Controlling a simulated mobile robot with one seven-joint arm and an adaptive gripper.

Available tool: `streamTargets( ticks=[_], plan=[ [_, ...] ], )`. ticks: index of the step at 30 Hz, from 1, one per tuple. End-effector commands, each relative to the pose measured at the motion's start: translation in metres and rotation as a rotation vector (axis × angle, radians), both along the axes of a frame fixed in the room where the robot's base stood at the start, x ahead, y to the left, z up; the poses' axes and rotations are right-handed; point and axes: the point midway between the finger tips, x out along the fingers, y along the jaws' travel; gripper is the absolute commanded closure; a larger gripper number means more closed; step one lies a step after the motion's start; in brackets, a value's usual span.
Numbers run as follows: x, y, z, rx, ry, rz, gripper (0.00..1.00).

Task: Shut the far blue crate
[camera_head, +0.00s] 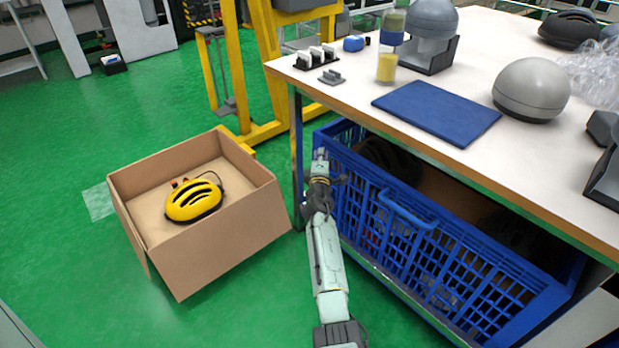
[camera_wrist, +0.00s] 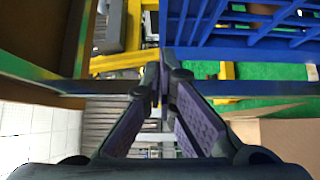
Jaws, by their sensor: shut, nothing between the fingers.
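A blue slatted crate (camera_head: 440,245) sits under the workbench, pulled out past its front edge, with dark contents partly hidden by the bench top. A blue handle (camera_head: 408,215) is on its front side. It is the only blue crate I can make out in the head view. My gripper (camera_head: 320,158) is at the crate's far left corner, in front of the bench leg; whether it touches the crate I cannot tell. In the wrist view my gripper (camera_wrist: 165,68) has its fingertips together and empty, with blue crate bars (camera_wrist: 245,45) just to the right.
An open cardboard box (camera_head: 215,245) with a yellow helmet (camera_head: 193,202) stands on the floor to the left. A yellow frame (camera_head: 272,70) stands behind. The workbench (camera_head: 480,65) carries a blue mat (camera_head: 437,112) and grey domes.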

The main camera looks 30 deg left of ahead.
Motion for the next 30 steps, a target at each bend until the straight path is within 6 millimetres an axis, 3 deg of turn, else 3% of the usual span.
streamTargets(
  ticks=[6, 12, 18, 24, 26, 28, 30],
  plan=[
    [-0.045, -0.021, 0.001, -0.001, 0.004, 0.000, 1.00],
    [-0.076, -0.034, -0.001, -0.001, 0.004, 0.002, 1.00],
    [-0.091, -0.040, -0.001, -0.002, 0.001, 0.004, 1.00],
    [-0.093, -0.040, -0.002, -0.002, 0.001, 0.005, 1.00],
    [-0.094, -0.034, 0.010, 0.024, -0.007, 0.016, 1.00],
    [-0.098, -0.023, 0.035, 0.080, -0.020, 0.039, 1.00],
    [-0.107, -0.006, 0.071, 0.166, -0.038, 0.079, 1.00]
  ],
)
